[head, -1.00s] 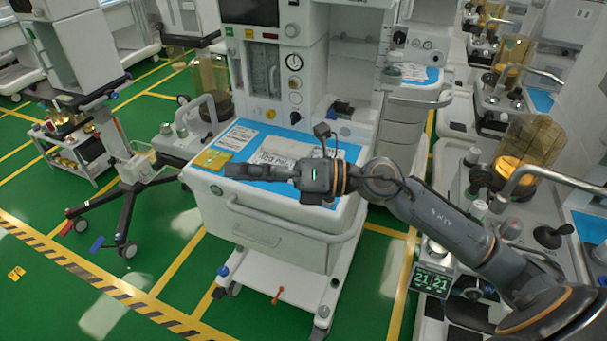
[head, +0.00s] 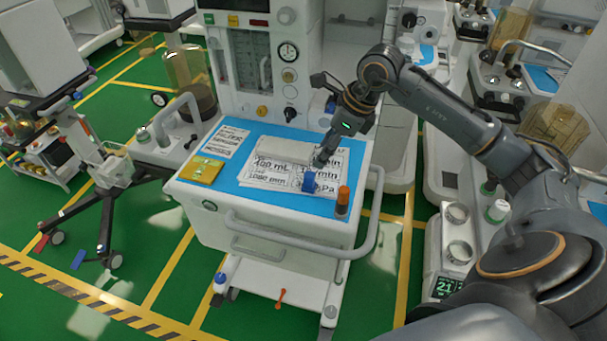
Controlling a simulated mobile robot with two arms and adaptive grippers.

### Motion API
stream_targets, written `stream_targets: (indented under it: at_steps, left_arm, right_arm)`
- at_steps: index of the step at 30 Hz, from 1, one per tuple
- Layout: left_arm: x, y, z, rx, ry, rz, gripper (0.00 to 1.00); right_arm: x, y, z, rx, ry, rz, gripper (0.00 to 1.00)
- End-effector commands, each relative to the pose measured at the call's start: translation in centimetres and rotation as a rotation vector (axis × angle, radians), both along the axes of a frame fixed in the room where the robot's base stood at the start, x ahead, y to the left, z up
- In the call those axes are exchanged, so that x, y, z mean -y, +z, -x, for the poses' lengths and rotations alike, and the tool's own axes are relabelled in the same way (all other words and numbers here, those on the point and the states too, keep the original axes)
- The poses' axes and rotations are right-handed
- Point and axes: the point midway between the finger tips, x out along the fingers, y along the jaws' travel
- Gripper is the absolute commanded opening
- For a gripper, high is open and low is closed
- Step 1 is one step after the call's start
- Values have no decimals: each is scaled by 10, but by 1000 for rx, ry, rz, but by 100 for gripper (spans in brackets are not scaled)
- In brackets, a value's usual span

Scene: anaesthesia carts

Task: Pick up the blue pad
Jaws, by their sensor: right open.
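A flat blue sheet (head: 228,188) covers the white cart's top, with printed papers lying on it. A small blue block-like piece (head: 309,183) shows at the front right of that top; I cannot tell which of these two is the blue pad. My right gripper (head: 320,160) reaches down from the upper right, just above and behind the small blue piece. It is open, and its fingers are small and dark here. I cannot tell whether they touch the blue piece. My left gripper is out of view.
An orange-capped vial (head: 342,200) stands close to the right of the blue piece. A yellow packet (head: 201,170) lies at the left of the top. White printed cards (head: 278,168) lie in the middle. A curved rail (head: 300,240) runs along the cart's front.

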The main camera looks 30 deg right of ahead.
Motion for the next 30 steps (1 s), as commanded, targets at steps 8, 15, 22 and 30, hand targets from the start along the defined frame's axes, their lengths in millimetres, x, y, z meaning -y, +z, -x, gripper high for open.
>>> stream_targets:
  at_steps: [8,15,22,30]
  left_arm:
    - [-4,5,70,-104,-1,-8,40]
    - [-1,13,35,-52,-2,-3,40]
    - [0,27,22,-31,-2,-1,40]
    - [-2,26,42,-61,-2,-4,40]
  right_arm:
    - [-13,-45,-15,-1,0,-5,51]
    - [-16,-62,-20,-2,0,-5,51]
    - [-18,-94,-32,0,0,-7,51]
    - [-20,-104,-35,2,0,-3,51]
